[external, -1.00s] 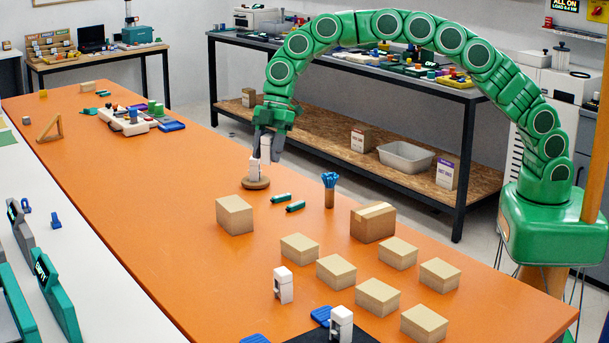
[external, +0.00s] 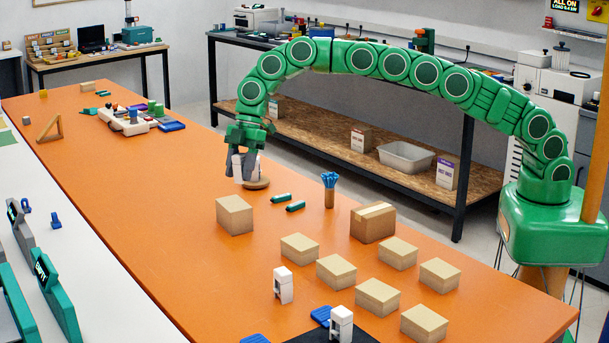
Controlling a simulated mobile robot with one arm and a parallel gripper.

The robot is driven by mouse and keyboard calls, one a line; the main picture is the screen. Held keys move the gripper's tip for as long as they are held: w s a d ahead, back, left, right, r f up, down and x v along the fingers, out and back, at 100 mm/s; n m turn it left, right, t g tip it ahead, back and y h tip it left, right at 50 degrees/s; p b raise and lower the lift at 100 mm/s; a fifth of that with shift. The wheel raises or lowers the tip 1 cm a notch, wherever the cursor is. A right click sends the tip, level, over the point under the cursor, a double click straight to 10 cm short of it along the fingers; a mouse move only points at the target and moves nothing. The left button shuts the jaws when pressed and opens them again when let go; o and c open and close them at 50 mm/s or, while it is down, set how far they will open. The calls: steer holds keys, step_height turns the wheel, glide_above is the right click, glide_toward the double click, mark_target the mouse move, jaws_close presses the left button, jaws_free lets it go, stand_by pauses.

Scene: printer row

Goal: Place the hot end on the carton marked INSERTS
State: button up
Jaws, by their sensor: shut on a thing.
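My gripper (external: 242,168) is at the far end of the arm, over the orange table. It is shut on a small white part (external: 237,171), partly hidden by the fingers; I cannot tell for sure that it is the hot end. Several plain brown cartons stand on the table: a taller one (external: 235,215) close in front of the gripper, a taped one (external: 373,222), and low ones such as this (external: 300,249). No INSERTS marking is readable on them from here.
White-and-grey parts (external: 283,285) (external: 341,324) stand at the front. The table's left middle is clear.

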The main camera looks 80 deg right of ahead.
steer(key=shift+w+a+f, duration=0.15)
steer(key=shift+w+f, duration=0.9)
steer(key=shift+f, duration=0.2)
steer(key=shift+w+f, duration=0.1)
steer(key=shift+f, duration=0.05)
steer(key=shift+w+f, duration=0.1)
steer(key=shift+f, duration=1.6)
steer(key=o, duration=1.2)
steer(key=shift+o, duration=0.2)
steer(key=shift+r, duration=0.15)
